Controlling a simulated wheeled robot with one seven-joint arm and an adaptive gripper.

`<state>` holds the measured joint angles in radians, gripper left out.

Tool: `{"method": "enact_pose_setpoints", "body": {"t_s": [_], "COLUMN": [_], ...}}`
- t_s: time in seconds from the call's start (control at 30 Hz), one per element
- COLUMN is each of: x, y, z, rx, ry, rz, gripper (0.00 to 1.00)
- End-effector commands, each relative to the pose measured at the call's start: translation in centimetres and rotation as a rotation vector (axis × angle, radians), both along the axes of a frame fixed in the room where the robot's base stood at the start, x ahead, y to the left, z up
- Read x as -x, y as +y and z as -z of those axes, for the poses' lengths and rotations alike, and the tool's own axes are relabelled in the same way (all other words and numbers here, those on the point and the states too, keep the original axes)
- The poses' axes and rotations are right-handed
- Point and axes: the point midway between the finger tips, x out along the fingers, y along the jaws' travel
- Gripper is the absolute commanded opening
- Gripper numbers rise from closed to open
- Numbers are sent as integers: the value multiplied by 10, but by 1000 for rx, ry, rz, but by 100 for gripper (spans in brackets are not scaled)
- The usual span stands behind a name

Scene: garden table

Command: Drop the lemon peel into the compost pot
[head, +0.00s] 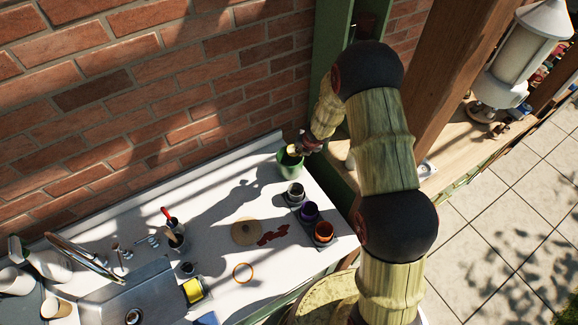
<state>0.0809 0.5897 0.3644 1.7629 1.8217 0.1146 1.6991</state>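A green pot (289,171), which looks like the compost pot, stands at the far back corner of the white counter, by the brick wall. My arm reaches over from the right, and my gripper (297,149) is at the pot's mouth, above or just inside the rim. A small pale patch shows at the gripper's tip; I cannot tell whether it is the lemon peel or part of the pot's contents. The fingers are too small and dark to read as open or shut. I cannot make out the lemon peel elsewhere.
Several small dark pots stand in a tray, one orange-brown (323,232), in front of the green pot. A round wooden lid or board (245,232) lies left of them. The sink (150,297) and tap are at lower left. A green post (329,75) rises close behind the gripper.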

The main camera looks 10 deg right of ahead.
Motion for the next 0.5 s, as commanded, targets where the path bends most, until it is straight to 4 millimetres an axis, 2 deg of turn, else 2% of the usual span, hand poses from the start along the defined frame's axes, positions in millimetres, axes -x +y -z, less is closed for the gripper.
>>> {"method": "enact_pose_setpoints", "body": {"t_s": [0.03,0.2,0.5], "x": [0,0,0], "y": [0,0,0], "z": [11,26,29], "rx": [0,0,-1], "ry": [0,0,0], "rz": [0,0,0], "gripper": [0,0,0]}}
